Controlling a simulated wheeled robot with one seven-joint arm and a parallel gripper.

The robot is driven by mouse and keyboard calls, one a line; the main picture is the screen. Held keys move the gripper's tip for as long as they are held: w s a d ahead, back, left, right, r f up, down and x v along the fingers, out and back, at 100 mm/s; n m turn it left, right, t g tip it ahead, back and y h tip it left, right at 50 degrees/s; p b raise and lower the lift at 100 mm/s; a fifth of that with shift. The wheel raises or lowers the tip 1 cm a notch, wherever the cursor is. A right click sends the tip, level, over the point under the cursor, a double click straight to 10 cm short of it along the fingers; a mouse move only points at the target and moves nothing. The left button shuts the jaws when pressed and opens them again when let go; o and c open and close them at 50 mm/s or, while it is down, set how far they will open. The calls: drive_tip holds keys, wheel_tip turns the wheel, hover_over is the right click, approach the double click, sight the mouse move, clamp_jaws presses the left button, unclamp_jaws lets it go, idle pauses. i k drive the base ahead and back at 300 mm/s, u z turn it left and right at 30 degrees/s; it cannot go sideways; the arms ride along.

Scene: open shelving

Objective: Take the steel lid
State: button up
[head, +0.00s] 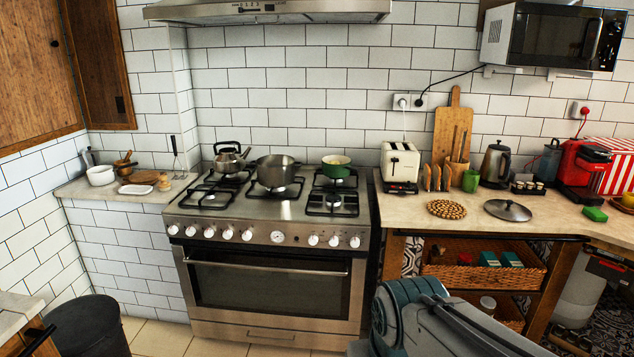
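The steel lid (508,210) lies flat on the right-hand counter, knob upward. It is round and grey, with open counter around it. Part of my arm shows at the bottom right, in front of the counter and below the lid. My gripper's fingers cannot be made out in the head view, so how they stand relative to the lid is hidden.
A woven trivet (446,209) lies left of the lid and a green sponge (594,214) right of it. The stove (268,267) stands left; wicker baskets (483,276) sit below the counter.

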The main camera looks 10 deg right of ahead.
sight(509, 209)
drive_tip(key=z, duration=0.3)
drive_tip(key=i, duration=1.55)
drive_tip(key=z, duration=1.45)
drive_tip(key=i, duration=1.1)
drive_tip(key=z, duration=1.05)
drive_tip(key=i, duration=0.4)
drive_tip(key=z, duration=0.15)
